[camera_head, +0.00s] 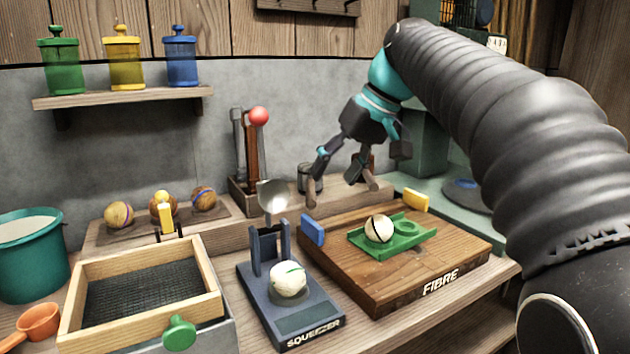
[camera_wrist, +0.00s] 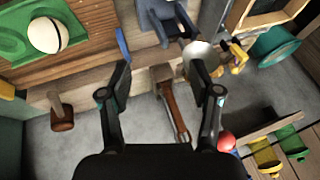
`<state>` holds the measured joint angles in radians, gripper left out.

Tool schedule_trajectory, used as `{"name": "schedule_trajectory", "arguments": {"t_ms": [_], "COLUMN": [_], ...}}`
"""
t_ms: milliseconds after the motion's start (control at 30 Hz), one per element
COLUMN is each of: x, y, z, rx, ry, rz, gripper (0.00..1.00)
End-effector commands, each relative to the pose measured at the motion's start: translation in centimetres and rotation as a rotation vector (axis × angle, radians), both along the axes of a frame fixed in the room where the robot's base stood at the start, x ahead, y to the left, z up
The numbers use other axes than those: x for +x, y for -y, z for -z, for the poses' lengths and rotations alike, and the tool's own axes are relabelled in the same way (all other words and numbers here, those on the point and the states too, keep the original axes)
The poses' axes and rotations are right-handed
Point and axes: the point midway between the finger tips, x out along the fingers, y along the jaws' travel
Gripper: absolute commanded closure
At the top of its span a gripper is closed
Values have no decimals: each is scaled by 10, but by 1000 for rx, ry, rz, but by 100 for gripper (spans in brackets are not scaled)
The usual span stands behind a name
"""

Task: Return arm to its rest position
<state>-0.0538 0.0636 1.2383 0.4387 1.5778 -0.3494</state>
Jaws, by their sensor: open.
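My gripper (camera_head: 338,188) hangs in the air behind the wooden board marked FIBRE (camera_head: 440,257), in front of the grey wall. Its fingers are spread and nothing is between them. In the wrist view my gripper (camera_wrist: 160,80) shows both fingers apart, with the bench edge and a wooden-handled tool (camera_wrist: 172,98) beyond the gap. My arm (camera_head: 500,120) reaches in from the right side of the head view. A pale ball (camera_head: 379,229) sits in the green mould tray (camera_head: 408,238) on the board, clear of my gripper.
A squeezer (camera_head: 300,318) holds another pale ball (camera_head: 289,279). A rack with a red-knobbed lever (camera_head: 258,117) stands left of my gripper. A wooden sieve frame (camera_head: 75,319), a teal bucket (camera_head: 28,265) and a shelf of coloured jars (camera_head: 130,98) are at left.

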Motion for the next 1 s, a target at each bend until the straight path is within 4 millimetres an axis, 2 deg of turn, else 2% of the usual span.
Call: {"name": "schedule_trajectory", "arguments": {"t_ms": [167,367,567,800,900,1000], "x": [-10,-46,-102,-187,-217,-232], "y": [22,54,84,111,116,118], "z": [49,110,171,243,261,265], "rx": [-49,-122,-193,-271,-291,-288], "ry": [-14,1,38,85,89,108], "rz": [174,354,470,518,517,523], "gripper": [37,37,37,37,37,37]}}
